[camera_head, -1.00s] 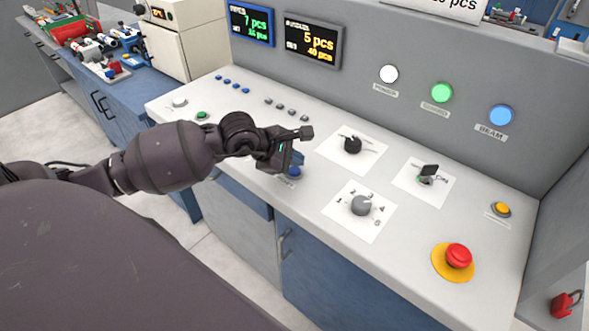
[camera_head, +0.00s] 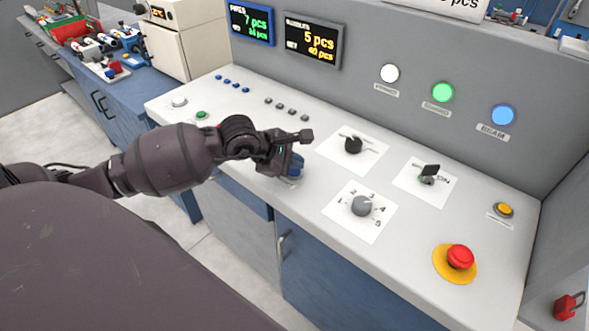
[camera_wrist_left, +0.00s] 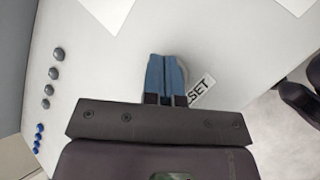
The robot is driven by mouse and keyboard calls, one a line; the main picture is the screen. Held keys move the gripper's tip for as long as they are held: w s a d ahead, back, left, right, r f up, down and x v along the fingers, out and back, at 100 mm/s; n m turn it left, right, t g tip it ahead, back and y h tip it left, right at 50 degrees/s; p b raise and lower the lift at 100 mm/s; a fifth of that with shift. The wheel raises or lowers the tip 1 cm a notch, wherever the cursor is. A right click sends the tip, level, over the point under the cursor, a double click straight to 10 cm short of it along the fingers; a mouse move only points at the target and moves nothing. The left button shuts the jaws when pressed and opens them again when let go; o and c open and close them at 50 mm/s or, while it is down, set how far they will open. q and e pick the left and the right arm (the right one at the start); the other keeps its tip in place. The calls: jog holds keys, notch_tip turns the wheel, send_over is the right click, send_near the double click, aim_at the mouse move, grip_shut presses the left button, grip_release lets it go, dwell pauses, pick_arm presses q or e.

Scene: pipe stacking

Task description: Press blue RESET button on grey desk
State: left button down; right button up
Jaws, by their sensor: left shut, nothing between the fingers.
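The blue RESET button (camera_head: 295,174) is on the front part of the grey desk (camera_head: 400,249), mostly hidden under my left gripper (camera_head: 297,166). My left gripper is shut and empty, its blue fingertips pointing down at the button. In the left wrist view the shut fingers (camera_wrist_left: 166,76) cover the button, and a grey rim shows beside them. The RESET label (camera_wrist_left: 201,90) lies just right of the fingers. I cannot tell whether the button is pushed in. My right gripper is not in view.
A black rotary switch (camera_head: 353,145), a grey numbered dial (camera_head: 361,206) and a key switch (camera_head: 429,174) stand to the right. A red emergency button (camera_head: 459,257) is near the right front. Small grey buttons (camera_head: 286,110) sit behind the gripper.

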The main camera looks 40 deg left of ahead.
pick_arm(q)
jog(key=shift+f, duration=0.4)
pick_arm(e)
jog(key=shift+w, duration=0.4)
pick_arm(q)
jog(key=shift+r, duration=0.1)
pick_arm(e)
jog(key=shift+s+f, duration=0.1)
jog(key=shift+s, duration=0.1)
pick_arm(q)
jog(key=shift+r, duration=0.55)
jog(key=shift+r+p, duration=0.25)
jog(key=shift+p, duration=0.05)
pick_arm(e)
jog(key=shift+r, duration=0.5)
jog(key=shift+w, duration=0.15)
